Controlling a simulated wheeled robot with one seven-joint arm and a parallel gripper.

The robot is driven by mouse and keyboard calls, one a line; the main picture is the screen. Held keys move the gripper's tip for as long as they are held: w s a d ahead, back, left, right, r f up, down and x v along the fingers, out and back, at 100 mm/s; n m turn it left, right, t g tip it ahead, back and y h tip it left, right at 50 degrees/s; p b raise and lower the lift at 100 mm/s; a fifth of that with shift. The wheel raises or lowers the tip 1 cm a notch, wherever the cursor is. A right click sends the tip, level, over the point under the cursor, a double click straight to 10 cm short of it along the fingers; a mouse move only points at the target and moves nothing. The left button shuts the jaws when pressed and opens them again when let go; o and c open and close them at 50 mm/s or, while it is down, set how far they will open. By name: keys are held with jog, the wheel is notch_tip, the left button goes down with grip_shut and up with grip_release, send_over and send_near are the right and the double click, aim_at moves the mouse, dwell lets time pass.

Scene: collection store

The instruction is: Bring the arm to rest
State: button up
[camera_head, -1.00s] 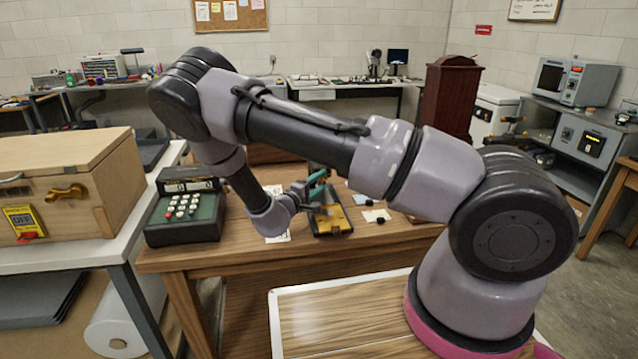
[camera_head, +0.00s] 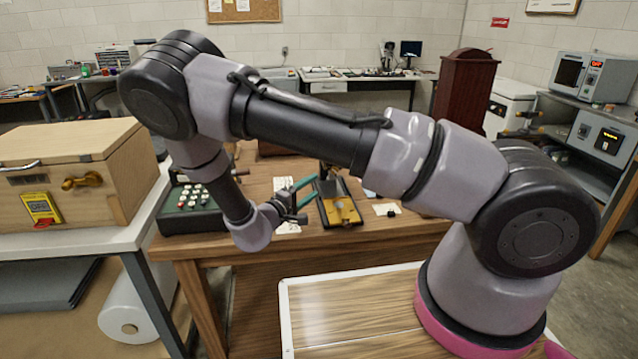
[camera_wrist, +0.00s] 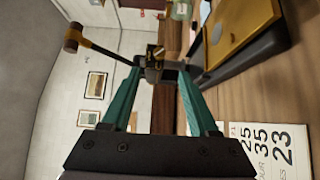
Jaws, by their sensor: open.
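My gripper (camera_head: 307,199) is above the front part of the wooden table (camera_head: 375,240), with its two teal fingers spread and nothing seen between them. It lies just left of a yellow-and-black device (camera_head: 338,205) and apart from it. In the wrist view my gripper (camera_wrist: 165,92) points across the table, with the yellow-topped device (camera_wrist: 235,32) at upper right. My arm is bent, its elbow high at the left.
A green adding machine (camera_head: 190,208) stands at the table's left, partly behind my arm. A wooden crate (camera_head: 110,195) sits on the left bench. A number sheet (camera_wrist: 268,145) lies close to my gripper. A dark red cabinet (camera_head: 464,95) stands behind the table.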

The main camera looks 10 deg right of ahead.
jog(key=shift+s+a, duration=0.2)
jog(key=shift+s, duration=0.05)
jog(key=w+r+m+g+y, duration=0.3)
jog(key=w+r+m+y, duration=0.4)
jog(key=w+r+y, duration=0.3)
jog(key=s+d+r+m+y, duration=0.1)
jog(key=s+r+y, duration=0.2)
jog(key=r, duration=0.6)
jog(key=s+d+r+m+y, duration=0.1)
jog(key=s+r+m+y, duration=0.1)
jog(key=r, duration=0.7)
jog(key=s+d+r+g+y, duration=0.1)
jog(key=s+d+r, duration=0.2)
jog(key=s+r, duration=0.25)
jog(key=s+d+r+y, duration=0.1)
jog(key=s+d+r, duration=0.25)
jog(key=s, duration=0.35)
jog(key=s+d+m+g+h, duration=0.1)
jog(key=s+d, duration=0.2)
jog(key=s, duration=0.4)
jog(key=s+d+m+h, duration=0.1)
jog(key=s+d+m, duration=0.1)
jog(key=s, duration=0.5)
jog(key=shift+s+d+r+g, duration=0.25)
jog(key=shift+d+r+g, duration=0.15)
jog(key=shift+d, duration=0.4)
